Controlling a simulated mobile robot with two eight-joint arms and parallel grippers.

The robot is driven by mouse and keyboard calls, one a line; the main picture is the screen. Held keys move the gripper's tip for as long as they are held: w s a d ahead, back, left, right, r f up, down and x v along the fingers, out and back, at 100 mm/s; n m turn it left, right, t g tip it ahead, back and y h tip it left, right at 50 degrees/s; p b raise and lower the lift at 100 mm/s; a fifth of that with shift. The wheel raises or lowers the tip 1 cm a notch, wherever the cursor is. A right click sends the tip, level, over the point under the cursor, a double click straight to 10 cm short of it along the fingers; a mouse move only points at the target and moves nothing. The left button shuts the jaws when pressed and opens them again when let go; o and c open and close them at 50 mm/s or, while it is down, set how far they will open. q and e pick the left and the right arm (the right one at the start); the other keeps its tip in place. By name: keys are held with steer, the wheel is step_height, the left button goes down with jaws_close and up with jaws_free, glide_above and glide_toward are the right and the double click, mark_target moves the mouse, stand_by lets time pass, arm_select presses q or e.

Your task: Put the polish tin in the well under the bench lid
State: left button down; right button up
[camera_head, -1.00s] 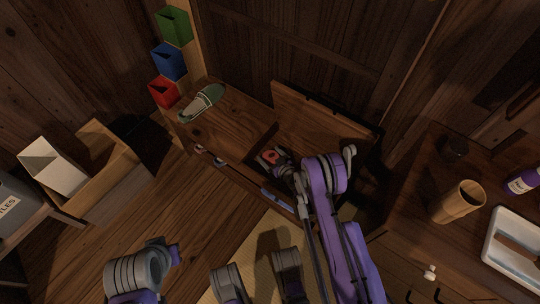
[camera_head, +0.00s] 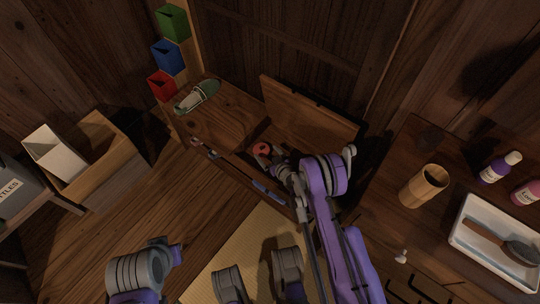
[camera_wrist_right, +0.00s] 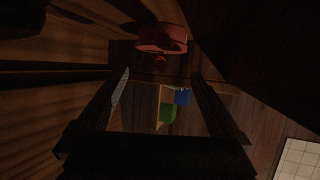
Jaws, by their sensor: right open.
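The polish tin, a small round red thing (camera_head: 262,149), is at the left end of the dark opening beside the bench's raised lid (camera_head: 310,115). It appears to be inside the well (camera_head: 281,152), but its depth is hard to tell. My right gripper (camera_head: 270,156) is open just to its lower right. In the right wrist view the red tin (camera_wrist_right: 162,38) lies beyond the open fingers (camera_wrist_right: 162,92), apart from them, with nothing held between them. Much of the well is hidden by my right arm. My left gripper does not show clearly.
On the right, a cabinet top carries a wooden cup (camera_head: 424,187), bottles (camera_head: 500,167) and a white tray (camera_head: 462,238) with a brush.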

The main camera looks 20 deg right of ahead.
steer(key=shift+s+r, duration=0.2)
steer(key=shift+s, duration=0.15)
steer(key=shift+w+r, duration=0.15)
steer(key=shift+r, duration=0.1)
steer(key=s+a+r+g, duration=0.15)
steer(key=s+r, duration=0.25)
steer(key=r, duration=0.8)
steer(key=s+a+r+g, duration=0.1)
steer(key=s+r+g, duration=0.25)
steer(key=r, duration=0.85)
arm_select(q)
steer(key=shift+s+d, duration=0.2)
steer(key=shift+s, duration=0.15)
arm_select(e)
steer(key=s+d+r+m+g+h, duration=0.1)
steer(key=s+d+r, duration=0.1)
steer(key=s, duration=0.8)
steer(key=s+d+r+m+g+h, duration=0.1)
steer(key=s+r, duration=0.1)
steer(key=s, duration=0.8)
steer(key=s+d+r+m+g+h, duration=0.1)
steer(key=s+d+r, duration=0.1)
steer(key=s, duration=0.8)
steer(key=shift+s+d+r+g+h, duration=0.15)
steer(key=shift+s+d+g+h, duration=0.15)
steer(key=shift+s+g, duration=0.1)
steer(key=shift+c, duration=0.2)
